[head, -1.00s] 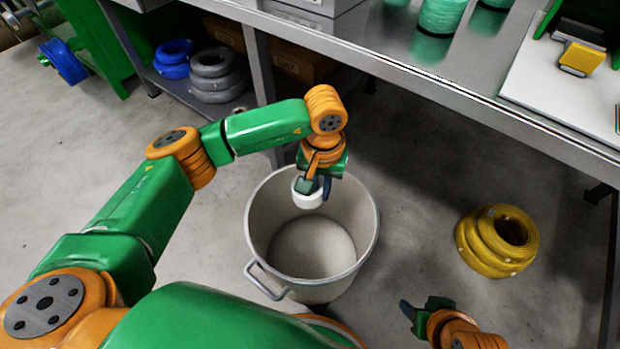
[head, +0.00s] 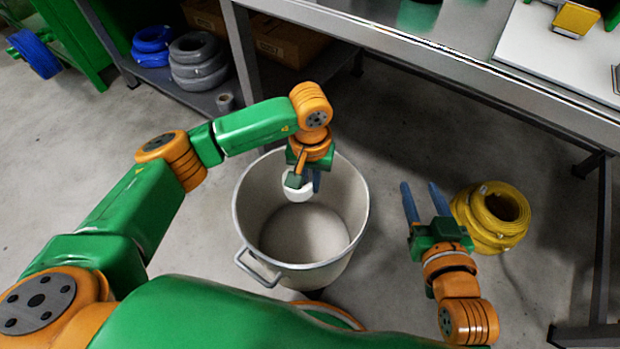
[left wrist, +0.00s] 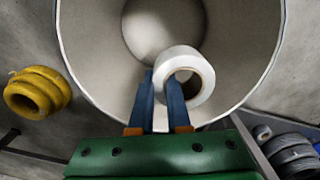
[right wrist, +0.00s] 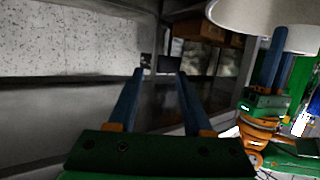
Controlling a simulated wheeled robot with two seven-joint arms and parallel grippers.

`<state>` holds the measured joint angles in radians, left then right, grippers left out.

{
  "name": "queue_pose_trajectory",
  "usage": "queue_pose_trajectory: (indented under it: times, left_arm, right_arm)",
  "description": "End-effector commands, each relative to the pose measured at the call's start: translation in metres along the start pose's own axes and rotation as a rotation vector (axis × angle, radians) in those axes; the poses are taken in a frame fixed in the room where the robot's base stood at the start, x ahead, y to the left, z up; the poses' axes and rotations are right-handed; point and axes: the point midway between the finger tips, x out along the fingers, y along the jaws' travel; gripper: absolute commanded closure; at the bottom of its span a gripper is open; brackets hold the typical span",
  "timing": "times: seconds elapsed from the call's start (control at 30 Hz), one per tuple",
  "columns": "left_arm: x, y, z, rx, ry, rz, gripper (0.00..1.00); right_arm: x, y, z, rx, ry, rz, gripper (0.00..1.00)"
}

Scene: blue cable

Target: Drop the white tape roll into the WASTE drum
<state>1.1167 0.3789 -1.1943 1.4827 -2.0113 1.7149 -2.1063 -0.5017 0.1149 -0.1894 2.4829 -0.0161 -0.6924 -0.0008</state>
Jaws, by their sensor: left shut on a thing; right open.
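The white tape roll (head: 297,189) is in my left gripper (head: 304,184), over the mouth of the drum. In the left wrist view the tape roll (left wrist: 188,75) shows its ring, and one blue finger of my left gripper (left wrist: 161,90) passes into its hole while the other is outside it. The pale grey drum (head: 258,225) stands upright on the floor, open at the top; no label shows. In the left wrist view the drum's wall (left wrist: 90,50) surrounds the roll. My right gripper (head: 425,203) is open and empty, to the right of the drum.
A yellow cable coil (head: 491,216) lies on the floor just right of my right gripper. A metal workbench (head: 400,50) runs along the back right. Blue coils (head: 152,46) and grey coils (head: 198,62) sit on a low shelf at the back left. Floor left of the drum is clear.

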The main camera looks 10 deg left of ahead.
Motion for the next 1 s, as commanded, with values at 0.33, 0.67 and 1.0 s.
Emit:
queue_pose_trajectory:
  times: [0.33,0.67,1.0]
  left_arm:
    - [0.017,0.000,0.000,0.000,0.000,0.000,1.00]
    - [0.021,0.000,0.000,0.000,0.000,0.000,1.00]
    - [0.020,0.000,0.000,0.000,0.000,0.000,0.50]
  right_arm:
    - [-0.007,-0.007,-0.066,-0.009,0.353,-0.017,0.50]
    - [-0.016,-0.010,-0.088,-0.011,0.471,-0.022,0.50]
    - [-0.015,-0.009,-0.088,-0.011,0.469,-0.022,0.50]
